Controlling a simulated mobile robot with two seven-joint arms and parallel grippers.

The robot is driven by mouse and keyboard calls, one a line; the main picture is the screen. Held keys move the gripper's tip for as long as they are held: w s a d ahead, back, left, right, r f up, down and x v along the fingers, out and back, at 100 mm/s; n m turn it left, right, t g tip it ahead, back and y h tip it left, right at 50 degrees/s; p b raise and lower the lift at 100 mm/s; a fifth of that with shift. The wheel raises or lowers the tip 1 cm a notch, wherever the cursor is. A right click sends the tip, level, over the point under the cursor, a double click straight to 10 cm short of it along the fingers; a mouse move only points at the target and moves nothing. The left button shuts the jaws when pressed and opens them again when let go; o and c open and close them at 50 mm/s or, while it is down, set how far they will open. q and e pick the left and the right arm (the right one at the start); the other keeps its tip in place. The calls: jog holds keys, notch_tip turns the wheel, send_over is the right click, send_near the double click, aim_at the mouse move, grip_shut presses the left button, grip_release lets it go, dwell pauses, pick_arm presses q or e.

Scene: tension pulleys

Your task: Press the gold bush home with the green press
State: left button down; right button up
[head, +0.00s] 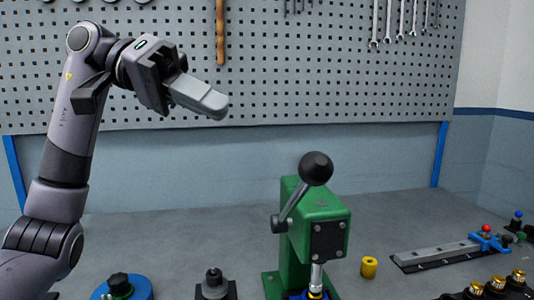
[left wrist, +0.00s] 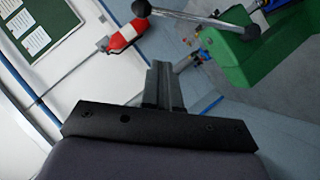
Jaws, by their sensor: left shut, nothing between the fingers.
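The green press (head: 318,218) stands on the bench. Its lever is raised, with the black ball knob (head: 316,168) at the top. Below its steel ram, a gold piece (head: 316,291) sits at a blue holder (head: 299,296), partly cut off by the frame edge; I cannot tell how deep it sits. My left gripper (head: 214,105) is shut and empty, raised up and left of the knob, apart from it. In the left wrist view, its shut fingers (left wrist: 163,82) point toward the room, with the press (left wrist: 228,55) and knob (left wrist: 141,8) beyond. My right gripper is not in view.
A yellow hollow cylinder (head: 369,267) stands right of the press. A rail fixture (head: 440,254) and several gold-topped parts (head: 497,282) lie farther right. A blue round part (head: 123,288) and a dark fixture (head: 215,285) stand left. A pegboard (head: 300,75) hangs behind.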

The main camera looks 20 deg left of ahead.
pick_arm(q)
send_over(294, 204)
jog(key=a, duration=0.3)
notch_tip(294, 204, down, 4)
jog(key=shift+s+d+f+p, duration=0.3)
jog(key=shift+s+d+f, duration=0.2)
jog(key=shift+f, duration=0.1)
jog(key=shift+s+d+f+p, duration=0.25)
jog(key=shift+s+d+f, duration=0.1)
jog(key=shift+s+f, duration=0.2)
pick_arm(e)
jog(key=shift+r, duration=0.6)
pick_arm(q)
jog(key=shift+f, duration=0.1)
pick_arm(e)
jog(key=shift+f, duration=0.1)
